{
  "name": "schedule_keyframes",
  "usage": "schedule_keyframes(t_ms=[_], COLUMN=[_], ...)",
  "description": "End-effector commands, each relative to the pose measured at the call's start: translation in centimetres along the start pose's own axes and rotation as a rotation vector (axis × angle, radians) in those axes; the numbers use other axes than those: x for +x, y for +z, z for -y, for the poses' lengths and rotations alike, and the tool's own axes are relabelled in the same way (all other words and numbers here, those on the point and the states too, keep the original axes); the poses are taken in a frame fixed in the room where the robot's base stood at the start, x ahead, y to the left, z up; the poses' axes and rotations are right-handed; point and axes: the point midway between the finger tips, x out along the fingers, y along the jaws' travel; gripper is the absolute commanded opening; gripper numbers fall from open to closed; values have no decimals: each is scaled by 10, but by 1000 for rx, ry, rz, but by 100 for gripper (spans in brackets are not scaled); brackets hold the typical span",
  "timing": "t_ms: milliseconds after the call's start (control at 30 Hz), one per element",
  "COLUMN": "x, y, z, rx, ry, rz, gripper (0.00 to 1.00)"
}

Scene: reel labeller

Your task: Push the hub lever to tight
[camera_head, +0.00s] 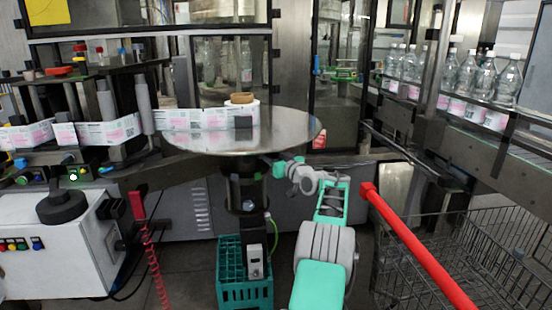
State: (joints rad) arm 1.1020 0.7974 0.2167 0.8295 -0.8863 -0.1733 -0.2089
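A round steel reel table (285,128) stands in the middle on a dark column (243,185). A white label reel with a brown core (241,98) sits near its back, and a small dark block (243,122) shows in front of the reel. I cannot pick out the hub lever for sure; it is too small or hidden. My grey and teal arm reaches up from the bottom, and my gripper (280,168) is just below the table's front right edge. Its fingers are too small to tell open from shut. I cannot tell whether it touches anything.
A printed label web (100,130) runs left from the reel. A red bar (415,245) slants close to the right of my arm. A wire cart (480,250) and bottles on a conveyor (480,78) are at right. A teal crate (232,285) stands below the table.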

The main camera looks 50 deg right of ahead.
Motion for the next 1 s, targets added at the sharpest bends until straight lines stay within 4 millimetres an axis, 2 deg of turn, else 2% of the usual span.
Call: schedule_keyframes(t_ms=[67,100,333,667,1000], x=[-1,-1,-1,-6,-68], y=[-3,-4,-3,-1,-1], z=[-3,-3,-2,-3,-4], rx=[-3,-4,-3,-1,-2], ry=[6,7,6,6,9], rz=[-4,-4,-3,-2,-2], gripper=[0,29,48,49,49])
